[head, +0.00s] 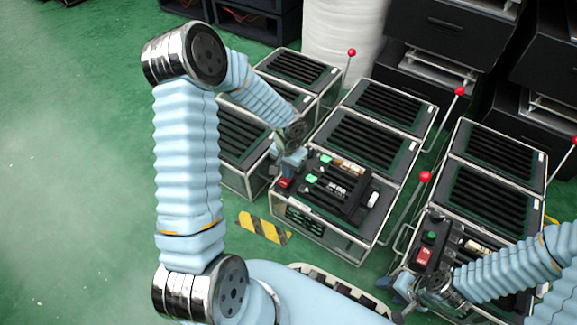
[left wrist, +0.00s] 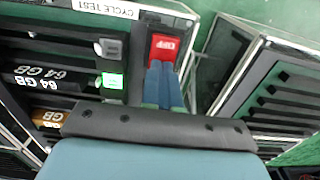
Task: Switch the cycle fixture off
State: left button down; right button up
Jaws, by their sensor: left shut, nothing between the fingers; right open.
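The cycle fixture (head: 330,225) is the middle metal-framed box, with slots holding modules and lit green lamps. Its "CYCLE TEST" label (left wrist: 120,10) shows in the left wrist view, above 64 GB modules and a glowing green lamp (left wrist: 112,80). My right gripper (head: 405,292) is open, low beside the right-hand fixture.
The right-hand fixture (head: 495,170) has its own red button (head: 424,256) and green button (head: 431,236). Another fixture (head: 240,140) stands close on the left. Levers with red knobs (head: 425,176) rise between the boxes. A striped floor mark (head: 264,228) and open green floor lie left.

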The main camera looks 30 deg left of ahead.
dwell(0.3)
pick_arm(q)
jog(key=shift+w+f+g+p, duration=0.1)
jog(key=shift+g+p, duration=0.2)
jog(key=shift+p, duration=0.15)
jog(key=shift+f, duration=0.2)
jog(key=shift+s+r, duration=0.15)
jog(key=shift+s, duration=0.8)
